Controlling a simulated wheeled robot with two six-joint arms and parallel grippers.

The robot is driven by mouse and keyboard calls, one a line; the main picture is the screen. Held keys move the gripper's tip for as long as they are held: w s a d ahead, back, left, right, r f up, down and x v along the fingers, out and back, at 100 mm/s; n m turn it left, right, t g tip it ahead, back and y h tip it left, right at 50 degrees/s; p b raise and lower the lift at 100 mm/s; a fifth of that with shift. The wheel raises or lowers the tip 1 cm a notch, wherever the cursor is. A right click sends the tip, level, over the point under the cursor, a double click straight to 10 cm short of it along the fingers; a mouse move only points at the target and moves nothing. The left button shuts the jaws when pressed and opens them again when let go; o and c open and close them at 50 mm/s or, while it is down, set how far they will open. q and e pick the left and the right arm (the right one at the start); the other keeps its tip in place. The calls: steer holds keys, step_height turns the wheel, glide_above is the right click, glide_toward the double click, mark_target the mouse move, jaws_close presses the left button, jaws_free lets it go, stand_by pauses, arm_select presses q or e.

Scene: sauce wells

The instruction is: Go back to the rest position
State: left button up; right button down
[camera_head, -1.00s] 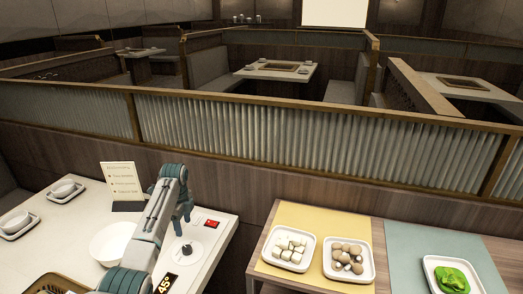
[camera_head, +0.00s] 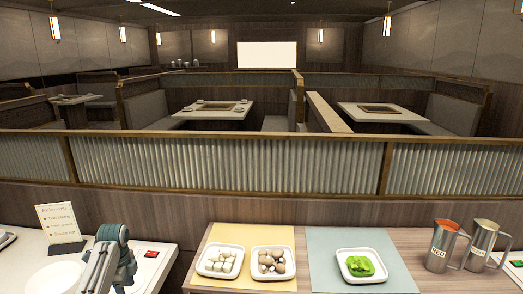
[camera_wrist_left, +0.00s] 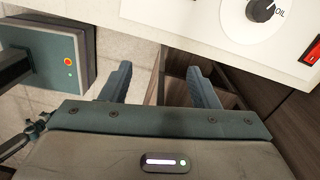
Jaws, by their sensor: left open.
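My left arm reaches up at the lower left of the head view, over the edge of the white table (camera_head: 160,262). In the left wrist view my left gripper (camera_wrist_left: 160,85) is open, with its two teal fingers apart and nothing between them. Its fingers point toward the edge of the white table, over the gap and dark wood below. My right gripper does not show in either view.
A white plate (camera_head: 55,278) and a menu card (camera_head: 58,224) stand on the left table. A knob (camera_wrist_left: 262,10) and red switch (camera_wrist_left: 314,52) are near. The right table holds a mushroom plate (camera_head: 273,263), tofu plate (camera_head: 219,262), lettuce plate (camera_head: 361,265) and metal pitchers (camera_head: 440,246).

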arm_select(q)
steer(key=s+d+f+n+t, duration=0.1)
steer(key=s+d+f+n, duration=0.2)
steer(key=s, duration=0.4)
steer(key=s+d+f+n+y, duration=0.1)
steer(key=s+d+f+n, duration=0.15)
steer(key=s+f, duration=0.3)
steer(key=s+d+f+n+t, duration=0.1)
steer(key=s+d+f+n, duration=0.15)
steer(key=s, duration=0.45)
steer(key=s+d+r+n+t, duration=0.1)
steer(key=s+d+r+n, duration=0.15)
steer(key=s, duration=0.45)
steer(key=s+d+r+n, duration=0.2)
steer(key=s+r+n, duration=0.1)
steer(key=s, duration=0.5)
steer(key=s+d+r+n+t, duration=0.1)
steer(key=s+d+r+n, duration=0.1)
steer(key=s, duration=0.5)
step_height(320, 180, down, 30)
steer(key=a+g, duration=0.1)
steer(key=a, duration=0.2)
steer(key=s+a+f+g, duration=0.1)
steer(key=s+f, duration=1.8)
steer(key=shift+f+n, duration=0.35)
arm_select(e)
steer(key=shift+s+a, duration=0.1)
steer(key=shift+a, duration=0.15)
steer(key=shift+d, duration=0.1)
